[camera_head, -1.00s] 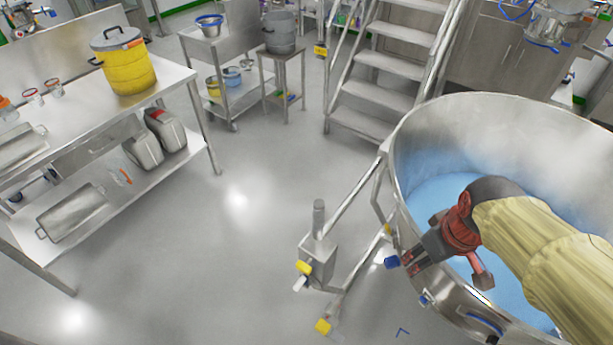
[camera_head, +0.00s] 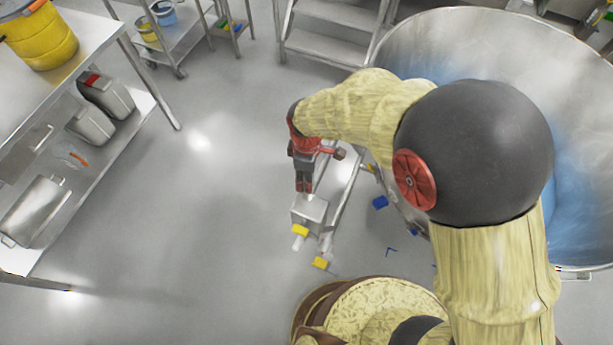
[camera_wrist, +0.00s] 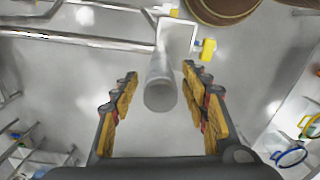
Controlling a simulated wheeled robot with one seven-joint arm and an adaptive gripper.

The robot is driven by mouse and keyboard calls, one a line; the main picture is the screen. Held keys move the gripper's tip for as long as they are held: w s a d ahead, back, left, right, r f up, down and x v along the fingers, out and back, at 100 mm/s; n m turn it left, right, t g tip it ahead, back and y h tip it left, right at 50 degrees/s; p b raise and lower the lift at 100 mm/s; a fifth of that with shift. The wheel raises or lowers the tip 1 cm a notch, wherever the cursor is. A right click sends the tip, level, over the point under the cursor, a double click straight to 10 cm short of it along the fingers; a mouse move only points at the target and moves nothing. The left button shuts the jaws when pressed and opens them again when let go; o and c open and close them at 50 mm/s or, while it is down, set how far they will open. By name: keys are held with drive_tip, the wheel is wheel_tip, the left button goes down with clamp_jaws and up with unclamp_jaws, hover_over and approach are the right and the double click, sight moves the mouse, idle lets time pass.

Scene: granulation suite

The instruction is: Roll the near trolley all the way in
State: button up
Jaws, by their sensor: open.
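The near trolley carries a large round steel bowl (camera_head: 470,35) with blue contents on the right in the head view. Its steel frame (camera_head: 343,215) reaches left to a small box (camera_head: 309,210) with yellow-tipped parts. My gripper (camera_head: 304,188) hangs pointing down just above that box. In the wrist view the upright round post (camera_wrist: 161,85) rises from the box (camera_wrist: 178,38) and stands between the open fingers of my gripper (camera_wrist: 160,76). Gaps show on both sides of the post. The post is mostly hidden by my gripper in the head view.
Blue corner marks (camera_head: 391,251) lie on the floor near the trolley. A steel bench (camera_head: 85,25) with a yellow drum (camera_head: 42,38) stands at left. Steel steps (camera_head: 335,30) and a small cart (camera_head: 175,45) stand behind. The floor between bench and trolley is clear.

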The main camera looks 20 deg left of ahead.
drive_tip(key=shift+f, duration=0.9)
drive_tip(key=c, duration=0.3)
clamp_jaws()
